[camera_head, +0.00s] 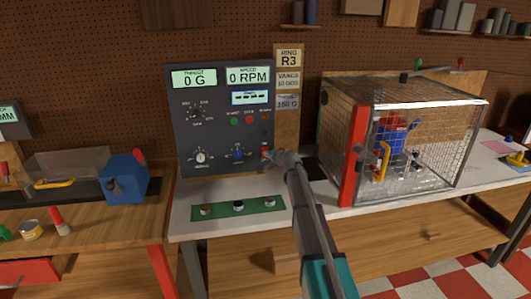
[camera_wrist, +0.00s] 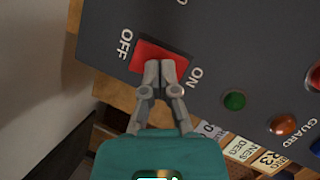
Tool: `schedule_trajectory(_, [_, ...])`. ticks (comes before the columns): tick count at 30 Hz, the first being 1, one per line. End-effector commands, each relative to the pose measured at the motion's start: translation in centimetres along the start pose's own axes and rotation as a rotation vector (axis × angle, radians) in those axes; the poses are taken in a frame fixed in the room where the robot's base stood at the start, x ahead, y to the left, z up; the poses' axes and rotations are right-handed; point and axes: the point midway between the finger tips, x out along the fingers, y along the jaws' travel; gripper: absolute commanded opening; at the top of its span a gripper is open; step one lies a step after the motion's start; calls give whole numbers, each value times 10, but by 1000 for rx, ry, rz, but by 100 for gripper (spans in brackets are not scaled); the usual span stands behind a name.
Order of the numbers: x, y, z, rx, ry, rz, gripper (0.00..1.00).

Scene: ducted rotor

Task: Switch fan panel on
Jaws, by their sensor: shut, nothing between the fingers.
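The dark grey fan panel (camera_head: 180,150) stands upright on the white bench. Its displays read "0 G" and "0 RPM", and a third display shows dashes. The red rocker switch (camera_wrist: 150,54) lies between the labels OFF and ON; it also shows in the head view at the panel's lower right (camera_head: 265,153). My gripper (camera_wrist: 165,72) is shut and empty. Its fingertips overlap the switch's edge on the ON side, covering part of it. I cannot tell whether they touch it. In the head view my gripper (camera_head: 273,157) is at the switch.
A wire-mesh cage with a red post (camera_head: 353,155) stands right of my arm. A green strip with knobs (camera_head: 222,210) lies on the bench below the panel. A blue box (camera_head: 125,178) stands left.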

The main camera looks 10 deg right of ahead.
Motion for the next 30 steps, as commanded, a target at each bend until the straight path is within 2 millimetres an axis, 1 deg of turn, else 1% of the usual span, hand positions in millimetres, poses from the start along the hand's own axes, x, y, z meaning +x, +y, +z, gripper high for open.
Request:
schedule_trajectory(10, [-10, 7, 7, 0, 0, 0, 0])
schedule_trajectory(25, [-12, 8, 8, 0, 0, 0, 0])
schedule_trajectory(30, [-16, 12, 12, 0, 0, 0, 0])
